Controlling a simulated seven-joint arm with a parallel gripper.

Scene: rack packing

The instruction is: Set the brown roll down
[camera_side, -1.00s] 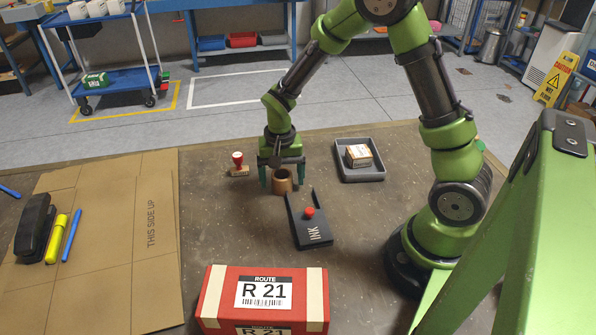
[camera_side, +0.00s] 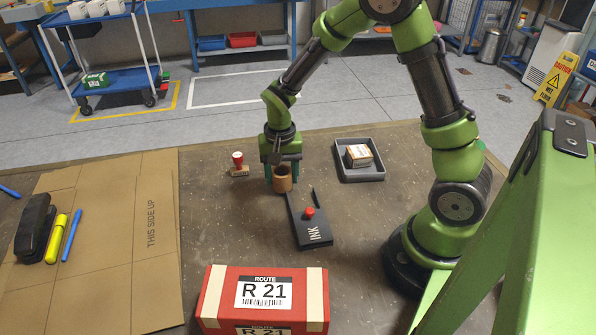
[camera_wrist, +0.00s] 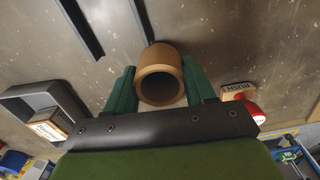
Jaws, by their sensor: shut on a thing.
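The brown roll (camera_side: 282,181) is a short, hollow tan-brown cylinder, upright near the back middle of the table. My gripper (camera_side: 282,172) points down and is shut on it, one green finger on each side. In the wrist view the roll (camera_wrist: 160,60) sits between the two green fingertips of my gripper (camera_wrist: 160,84), with its dark open end facing the camera. I cannot tell whether its lower end touches the table or is slightly above it.
A red-handled stamp (camera_side: 238,166) is left, and a grey tray (camera_side: 372,177) holding a small box (camera_side: 358,155) right. A red parcel (camera_side: 262,298) and flat cardboard (camera_side: 110,240) lie nearer.

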